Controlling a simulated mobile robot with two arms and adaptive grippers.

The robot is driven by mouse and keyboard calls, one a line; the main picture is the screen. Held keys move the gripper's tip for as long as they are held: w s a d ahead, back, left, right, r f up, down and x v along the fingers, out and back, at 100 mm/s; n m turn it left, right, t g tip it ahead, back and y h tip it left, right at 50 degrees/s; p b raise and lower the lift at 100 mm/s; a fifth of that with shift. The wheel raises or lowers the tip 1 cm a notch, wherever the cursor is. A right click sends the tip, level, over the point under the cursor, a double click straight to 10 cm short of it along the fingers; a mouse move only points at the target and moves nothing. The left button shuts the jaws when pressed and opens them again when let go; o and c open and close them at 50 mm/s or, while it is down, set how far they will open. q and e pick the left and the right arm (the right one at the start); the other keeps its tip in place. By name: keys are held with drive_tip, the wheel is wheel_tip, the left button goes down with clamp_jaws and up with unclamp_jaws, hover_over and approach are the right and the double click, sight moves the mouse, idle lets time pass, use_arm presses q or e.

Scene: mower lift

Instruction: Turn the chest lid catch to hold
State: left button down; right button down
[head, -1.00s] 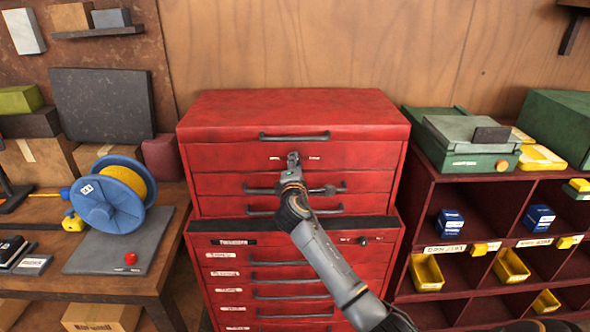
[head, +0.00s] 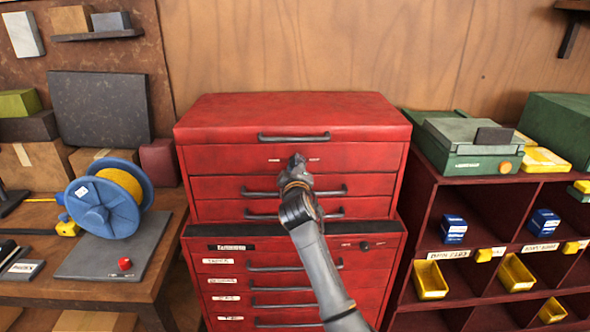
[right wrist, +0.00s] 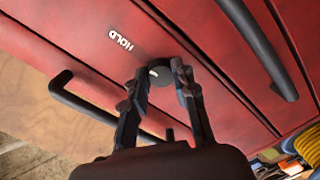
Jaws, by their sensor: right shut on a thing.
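The red tool chest (head: 230,158) stands in the middle of the head view with its lid (head: 290,112) down. The lid catch is a small dark grey round knob on the chest front; it shows in the right wrist view (right wrist: 160,72) with a short white mark. A white HOLD label (right wrist: 121,39) is beside it. My right gripper (head: 297,162) is at the catch and hides it in the head view. In the right wrist view its two fingers (right wrist: 160,82) are shut on the catch, one on each side. The mark's exact pointing is hard to tell. My left gripper is out of view.
Dark bar handles (head: 295,137) stick out from the lid and drawers near my right gripper. A workbench (head: 160,262) with a blue reel (head: 98,213) stands left. A red pigeonhole shelf (head: 425,195) with small bins and a green case (head: 465,140) stands right.

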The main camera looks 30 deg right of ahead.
drive_tip(key=shift+m, duration=0.5)
drive_tip(key=c, duration=1)
unclamp_jaws()
drive_tip(key=shift+c, duration=0.2)
drive_tip(key=v, duration=1.2)
drive_tip(key=shift+d, duration=0.1)
